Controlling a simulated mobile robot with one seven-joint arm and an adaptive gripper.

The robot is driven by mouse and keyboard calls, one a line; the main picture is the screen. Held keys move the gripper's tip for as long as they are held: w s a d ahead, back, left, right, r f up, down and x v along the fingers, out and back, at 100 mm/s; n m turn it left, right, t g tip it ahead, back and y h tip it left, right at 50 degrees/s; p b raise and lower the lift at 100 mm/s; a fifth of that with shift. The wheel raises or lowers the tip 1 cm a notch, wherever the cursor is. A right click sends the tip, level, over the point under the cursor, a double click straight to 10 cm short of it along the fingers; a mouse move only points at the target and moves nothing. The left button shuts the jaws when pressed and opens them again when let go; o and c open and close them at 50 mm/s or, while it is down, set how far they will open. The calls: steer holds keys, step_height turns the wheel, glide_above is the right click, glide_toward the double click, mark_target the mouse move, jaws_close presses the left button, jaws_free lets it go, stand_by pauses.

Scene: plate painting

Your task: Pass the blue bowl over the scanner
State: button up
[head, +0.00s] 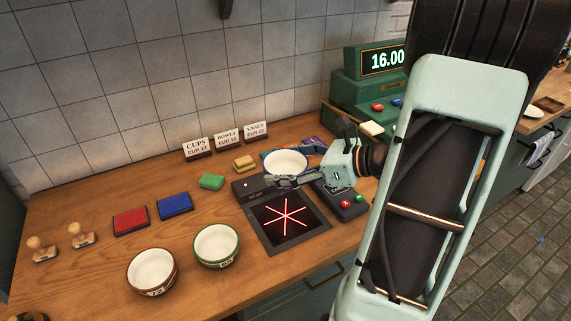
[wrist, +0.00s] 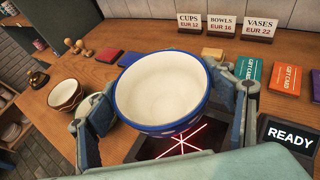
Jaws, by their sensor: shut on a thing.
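The blue bowl (head: 286,163) is white inside with a blue rim. In the wrist view the blue bowl (wrist: 162,88) sits between the two fingers. My gripper (head: 288,181) is shut on it and holds it upright, apparently above the counter near the back edge of the scanner. The scanner (head: 268,240) is a dark plate in the counter with a glowing red star of lines. In the wrist view the red lines of the scanner (wrist: 184,143) show below the bowl, which hides part of it. The exact height of the bowl cannot be told.
A brown-rimmed bowl (head: 152,271) and a green-rimmed bowl (head: 216,246) stand left of the scanner. A card terminal reading READY (wrist: 289,136) is on its right. Red (head: 130,221) and blue (head: 174,205) pads lie left. A green register (head: 361,92) reads 16.00. Price signs (head: 228,142) stand behind.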

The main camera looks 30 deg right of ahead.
steer(key=shift+r+p, duration=2.2)
steer(key=shift+r, duration=0.4)
